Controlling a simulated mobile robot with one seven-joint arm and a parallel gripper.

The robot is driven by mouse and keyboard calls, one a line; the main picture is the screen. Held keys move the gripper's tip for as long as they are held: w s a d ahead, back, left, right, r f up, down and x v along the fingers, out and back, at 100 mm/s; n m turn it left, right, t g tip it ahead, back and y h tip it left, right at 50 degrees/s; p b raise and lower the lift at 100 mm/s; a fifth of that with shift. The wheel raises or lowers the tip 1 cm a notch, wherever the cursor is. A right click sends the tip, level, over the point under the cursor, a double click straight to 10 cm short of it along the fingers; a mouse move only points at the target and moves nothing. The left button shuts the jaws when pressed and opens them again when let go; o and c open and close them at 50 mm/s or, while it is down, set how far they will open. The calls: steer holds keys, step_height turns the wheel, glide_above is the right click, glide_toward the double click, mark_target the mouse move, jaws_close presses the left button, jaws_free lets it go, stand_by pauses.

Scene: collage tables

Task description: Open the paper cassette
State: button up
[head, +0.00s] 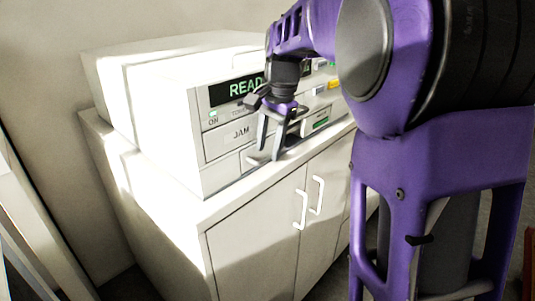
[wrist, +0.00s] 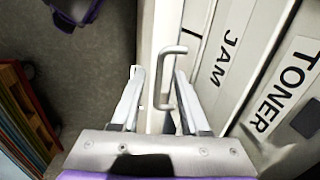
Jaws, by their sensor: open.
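The pale printer (head: 165,110) stands on a white cabinet, with its paper cassette (head: 220,175) as the low front drawer below the JAM panel. The cassette front looks flush with the body, partly hidden behind my gripper. A C-shaped metal handle (wrist: 162,77) shows in the wrist view beside the JAM panel. My gripper (head: 270,154) is in front of the low drawer, pointing down at it. In the wrist view my gripper (wrist: 159,74) is open, with the handle between or just beyond its fingertips. I cannot tell whether either finger touches it.
Above are a JAM panel (head: 238,133) and a lit READY display (head: 240,89). A TONER panel (wrist: 285,90) is at the right of the wrist view. The cabinet (head: 255,240) has two white door handles below. Open floor (wrist: 85,80) lies in front.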

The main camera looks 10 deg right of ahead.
steer(key=shift+w+a+f, duration=0.1)
steer(key=shift+f, duration=0.7)
jaws_close()
stand_by(0.9)
